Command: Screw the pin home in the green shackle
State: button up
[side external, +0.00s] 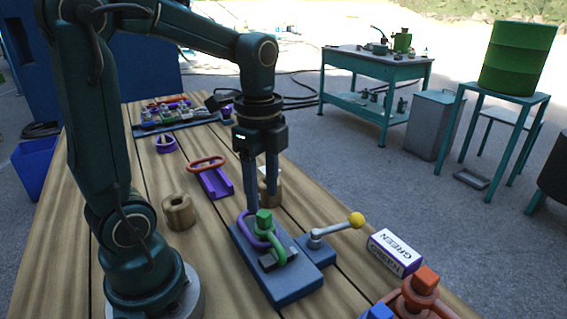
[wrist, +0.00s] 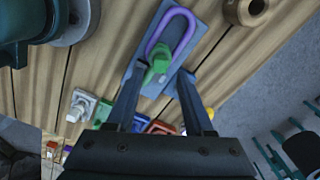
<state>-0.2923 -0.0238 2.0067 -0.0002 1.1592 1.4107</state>
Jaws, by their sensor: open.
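The green shackle (side external: 277,250) sits on a blue-grey fixture plate (side external: 295,287), with a square green pin head (side external: 264,217) on top. A purple link (side external: 250,231) passes by the shackle; whether it is threaded through is unclear. My gripper (side external: 262,203) points down, open and empty, its fingertips near and a little above the pin head. In the wrist view my gripper (wrist: 159,75) has a finger on each side of the green shackle (wrist: 150,76), with no contact visible. The purple link (wrist: 170,32) extends beyond it. The pin's shank and thread are hidden.
A lever with a yellow ball (side external: 356,220) stands right of the shackle, near a box labelled GREEN (side external: 394,253). An orange shackle (side external: 420,297) is at the front right.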

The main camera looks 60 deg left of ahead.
aim_at(263, 213)
jog(key=shift+f, duration=0.1)
jog(key=shift+f, duration=2.15)
grip_shut()
jog(key=m, duration=1)
jog(key=shift+m, duration=0.3)
